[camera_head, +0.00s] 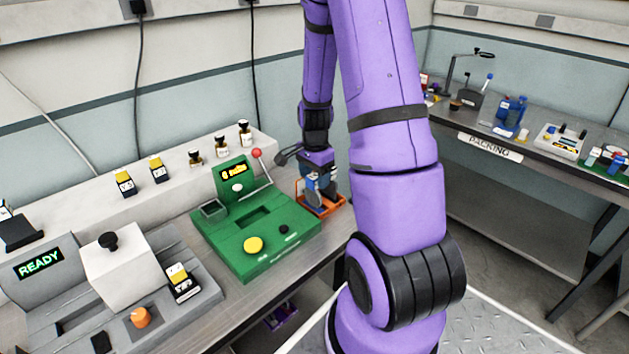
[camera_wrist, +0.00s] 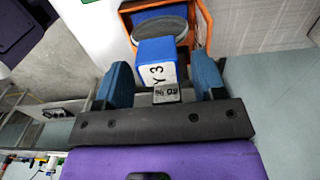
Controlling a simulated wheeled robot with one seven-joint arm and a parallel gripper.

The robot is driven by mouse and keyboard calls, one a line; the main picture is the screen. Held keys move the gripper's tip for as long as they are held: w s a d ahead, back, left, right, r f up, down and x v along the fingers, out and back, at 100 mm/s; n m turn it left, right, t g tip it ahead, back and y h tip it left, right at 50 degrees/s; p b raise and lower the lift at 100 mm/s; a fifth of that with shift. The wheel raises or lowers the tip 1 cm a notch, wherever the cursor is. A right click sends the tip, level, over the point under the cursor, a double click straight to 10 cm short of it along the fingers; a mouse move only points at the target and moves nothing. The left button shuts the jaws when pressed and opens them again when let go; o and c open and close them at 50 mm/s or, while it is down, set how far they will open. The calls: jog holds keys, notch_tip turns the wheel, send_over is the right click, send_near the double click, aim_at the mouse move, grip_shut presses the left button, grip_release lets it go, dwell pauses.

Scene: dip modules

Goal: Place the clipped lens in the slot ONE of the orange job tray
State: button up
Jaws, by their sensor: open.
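The clipped lens shows in the wrist view as a blue clip (camera_wrist: 157,52) with a white label reading "Y 3" and a round grey lens (camera_wrist: 160,30) at its far end. It is at the orange job tray (camera_wrist: 203,30), inside its frame; I cannot tell how deep it sits or which slot it is in. My gripper (camera_wrist: 160,66) is open, with one blue finger on each side of the clip and visible gaps between. In the head view my gripper (camera_head: 318,178) is low over the orange tray (camera_head: 330,208), and it partly hides the blue lens piece (camera_head: 314,193).
A green machine (camera_head: 258,236) with a red-knobbed lever (camera_head: 257,153) stands just left of the tray. A grey READY station (camera_head: 40,263) is farther left. Small bottles and yellow-topped modules line the back ledge. A packing bench (camera_head: 490,148) is at right.

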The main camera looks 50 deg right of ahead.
jog(key=a+r+n+t, duration=0.1)
jog(key=a+r+n, duration=0.3)
jog(key=r, duration=1.3)
jog(key=s+a+r+n+t, duration=0.4)
jog(key=s+a+r+n, duration=1)
jog(key=s+a, duration=0.2)
jog(key=shift+s+a+r+n, duration=0.2)
jog(key=shift+a+n, duration=0.1)
jog(key=shift+a, duration=0.95)
